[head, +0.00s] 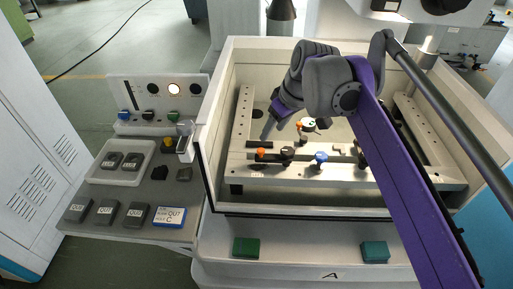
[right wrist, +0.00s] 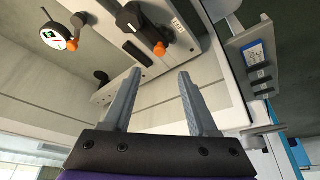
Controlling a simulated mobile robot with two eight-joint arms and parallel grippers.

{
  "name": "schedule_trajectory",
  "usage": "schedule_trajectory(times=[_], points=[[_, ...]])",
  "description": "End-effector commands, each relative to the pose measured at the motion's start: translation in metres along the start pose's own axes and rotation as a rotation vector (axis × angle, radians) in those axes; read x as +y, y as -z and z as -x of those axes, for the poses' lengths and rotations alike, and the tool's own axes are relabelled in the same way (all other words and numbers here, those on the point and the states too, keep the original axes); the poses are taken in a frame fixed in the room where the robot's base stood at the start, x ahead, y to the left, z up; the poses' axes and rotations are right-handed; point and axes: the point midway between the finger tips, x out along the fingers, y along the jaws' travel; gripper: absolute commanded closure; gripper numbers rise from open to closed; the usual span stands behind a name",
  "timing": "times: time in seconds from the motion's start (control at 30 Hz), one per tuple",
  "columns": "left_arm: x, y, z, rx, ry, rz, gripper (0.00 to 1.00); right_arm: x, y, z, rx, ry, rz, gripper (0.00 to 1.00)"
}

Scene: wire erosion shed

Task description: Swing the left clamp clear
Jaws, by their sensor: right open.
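The left clamp, with a dark body (head: 288,152) and an orange knob (head: 261,152) beside it, sits on the near pale rail of the machine tank. In the right wrist view, a black clamp arm (right wrist: 172,28) and orange knob (right wrist: 159,48) show beyond my fingertips. My right gripper (head: 268,130) is over the tank, behind and above the left end of this rail. Its two grey fingers are apart with nothing between them (right wrist: 160,76), not touching the clamp. My purple right arm hides part of the rail's right side. My left gripper is out of view.
A dial gauge (head: 308,124) and blue knob (head: 320,158) are close by inside the tank. The pale tank wall (head: 212,130) surrounds the work area. Left stands a side table with a white tray (head: 118,177) and several grey blocks.

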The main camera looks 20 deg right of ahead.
Motion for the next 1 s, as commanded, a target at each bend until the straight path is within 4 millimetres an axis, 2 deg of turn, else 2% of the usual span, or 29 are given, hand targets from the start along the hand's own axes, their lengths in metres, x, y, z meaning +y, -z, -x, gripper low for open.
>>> schedule_trajectory(times=[0.17, 0.4, 0.6, 0.77, 1.0], points=[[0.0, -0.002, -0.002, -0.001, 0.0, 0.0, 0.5, 0.0, 0.0, -0.023, 0.0, 0.001, 0.002, 0.41], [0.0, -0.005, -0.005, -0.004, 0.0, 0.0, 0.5, 0.0, 0.001, -0.07, 0.001, 0.001, 0.002, 0.41], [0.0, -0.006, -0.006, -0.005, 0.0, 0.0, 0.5, 0.0, 0.001, -0.096, 0.001, 0.0, 0.001, 0.41], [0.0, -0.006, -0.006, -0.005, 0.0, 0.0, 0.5, 0.0, 0.0, -0.104, 0.001, -0.001, 0.001, 0.41], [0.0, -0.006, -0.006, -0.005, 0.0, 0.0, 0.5, 0.0, 0.0, -0.105, 0.001, -0.001, 0.0, 0.41]])
